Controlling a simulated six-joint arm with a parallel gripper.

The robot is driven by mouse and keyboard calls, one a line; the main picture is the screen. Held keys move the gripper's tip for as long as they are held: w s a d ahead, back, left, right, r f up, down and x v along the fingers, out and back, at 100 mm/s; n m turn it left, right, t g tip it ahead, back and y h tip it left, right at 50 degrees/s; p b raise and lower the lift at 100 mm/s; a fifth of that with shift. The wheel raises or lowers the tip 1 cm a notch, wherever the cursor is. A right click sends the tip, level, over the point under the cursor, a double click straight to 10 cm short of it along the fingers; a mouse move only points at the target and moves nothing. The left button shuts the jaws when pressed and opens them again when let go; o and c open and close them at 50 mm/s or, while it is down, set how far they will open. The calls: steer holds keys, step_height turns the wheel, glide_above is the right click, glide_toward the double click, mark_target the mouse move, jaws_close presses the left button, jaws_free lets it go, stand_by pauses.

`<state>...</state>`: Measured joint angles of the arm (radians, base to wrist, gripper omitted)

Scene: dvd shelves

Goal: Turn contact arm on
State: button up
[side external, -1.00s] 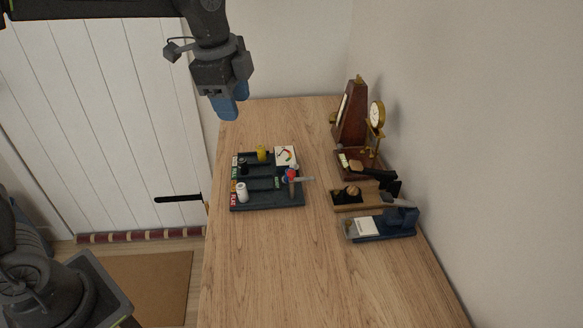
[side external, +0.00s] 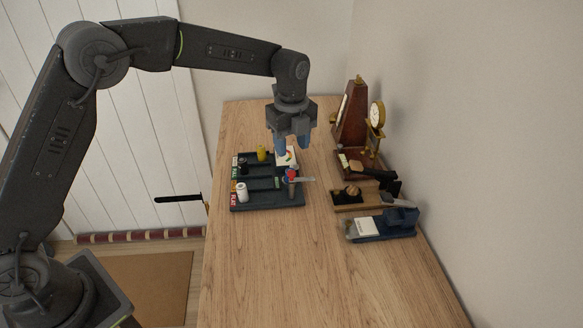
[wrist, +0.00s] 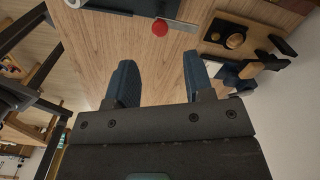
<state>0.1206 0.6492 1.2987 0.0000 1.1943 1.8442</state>
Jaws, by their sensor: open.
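A dark board (side external: 266,203) lies on the table with small electrical parts on it. At its right side a grey metal arm (side external: 305,180) sticks out past the board edge, near a red knob (side external: 291,174); I take this to be the contact arm. The wrist view shows the red knob (wrist: 160,28) and the metal arm (wrist: 181,25) at the top, ahead of my fingers. My gripper (side external: 292,146) is open and empty, with blue fingers pointing down above the back right of the board. Its spread fingers also show in the wrist view (wrist: 158,68).
A white gauge card (side external: 286,154), a yellow part (side external: 262,153) and a white cylinder (side external: 242,192) are on the board. To the right stand a metronome (side external: 352,118), a small clock (side external: 376,116) and a blue tray (side external: 385,229) by the wall. The table front is clear.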

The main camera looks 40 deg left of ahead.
mark_target(291, 172)
step_height(291, 172, down, 7)
steer(key=shift+f, duration=0.15)
steer(key=shift+c, duration=0.3)
jaws_close()
